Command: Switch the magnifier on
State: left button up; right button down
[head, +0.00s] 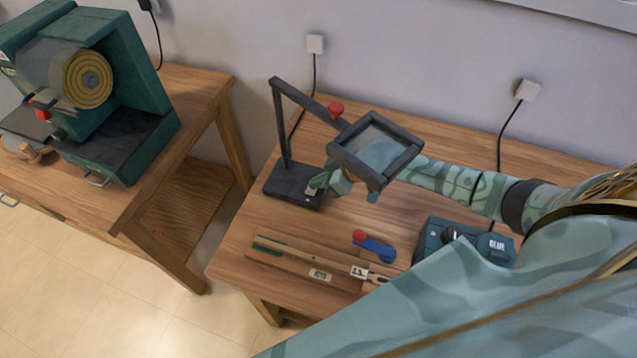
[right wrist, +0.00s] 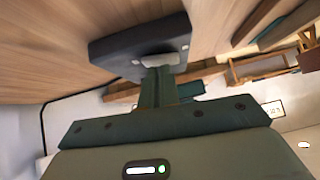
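The magnifier stands on the wooden workbench. Its dark base (head: 291,188) lies at the bench's left side. A thin post and arm rise from it to a square dark frame (head: 348,157), with my right arm seen through the lens. My right gripper (head: 318,186) is low at the right end of the base, its fingertips at or very near it. In the right wrist view, the gripper (right wrist: 159,62) looks shut, and its pale tips overlap the near edge of the dark base (right wrist: 115,46). The tips hide part of that edge; contact is unclear. My left gripper is not in view.
A red knob (head: 336,109) shows by the magnifier's arm. A blue tool with a red end (head: 378,248), a wooden board with strips (head: 300,262) and a glue device (head: 432,240) lie in front. A green machine (head: 120,130) stands on another table at left.

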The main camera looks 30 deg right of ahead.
jog(key=shift+s+d+f, duration=0.1)
jog(key=shift+s+f, duration=0.05)
jog(key=shift+s, duration=0.05)
jog(key=shift+s+d+r, duration=0.1)
jog(key=shift+d+r, duration=0.1)
jog(key=shift+r, duration=0.05)
jog(key=p+v, duration=0.2)
jog(key=v, duration=1.3)
jog(key=shift+r, duration=0.3)
jog(key=shift+s, duration=0.1)
jog(key=x, duration=0.6)
jog(key=shift+a+g+y+b, duration=0.3)
jog(key=shift+a+y+b, duration=0.1)
